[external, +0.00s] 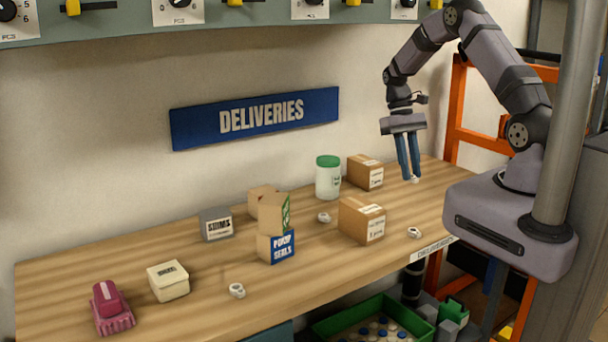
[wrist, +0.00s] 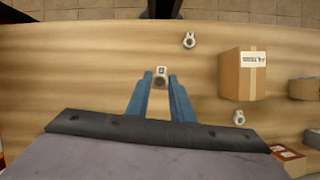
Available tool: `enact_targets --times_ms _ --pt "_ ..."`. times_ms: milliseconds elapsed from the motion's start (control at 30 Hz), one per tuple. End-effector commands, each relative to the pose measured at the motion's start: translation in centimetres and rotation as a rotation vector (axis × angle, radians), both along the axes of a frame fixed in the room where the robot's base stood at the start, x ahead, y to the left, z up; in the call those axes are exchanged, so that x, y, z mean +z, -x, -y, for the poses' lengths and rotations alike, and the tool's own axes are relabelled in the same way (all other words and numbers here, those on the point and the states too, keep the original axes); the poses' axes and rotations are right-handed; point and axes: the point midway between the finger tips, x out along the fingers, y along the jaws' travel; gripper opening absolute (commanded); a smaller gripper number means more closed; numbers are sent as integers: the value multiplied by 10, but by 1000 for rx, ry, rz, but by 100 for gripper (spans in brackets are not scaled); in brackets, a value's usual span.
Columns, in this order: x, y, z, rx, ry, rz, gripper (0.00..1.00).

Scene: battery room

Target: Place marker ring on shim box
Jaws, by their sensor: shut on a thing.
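My gripper (external: 410,179) has its two blue fingers pointing down near the right end of the bench. It is shut on a small white marker ring (external: 415,180), mostly hidden by the fingers. In the wrist view the ring (wrist: 160,76), with a dark mark on its tab, sits between the fingertips (wrist: 159,82). I cannot tell its exact height over the wood. The shim box (external: 217,227) is a small grey box with a white "SHIMS" label, standing at the back left of the bench, far from my gripper.
Similar white rings lie at the front right (external: 415,233), centre (external: 323,217) and front left (external: 237,290). Cardboard boxes (external: 362,220), a green-lidded jar (external: 328,178) and stacked boxes (external: 275,246) stand between my gripper and the shim box. A cream box (external: 168,281) stands at left.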

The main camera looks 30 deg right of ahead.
Motion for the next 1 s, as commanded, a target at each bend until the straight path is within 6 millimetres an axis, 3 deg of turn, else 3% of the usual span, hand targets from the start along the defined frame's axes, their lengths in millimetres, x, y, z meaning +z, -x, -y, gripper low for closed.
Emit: enact_targets --times_ms 167,500,733,1000 --pt "-2 -44 -34 -227 -2 2 0" --pt "7 -120 -130 -782 -5 1 0" --pt "18 -152 -200 -1130 -6 1 0" --pt "32 -172 -283 -1494 -7 0 0"
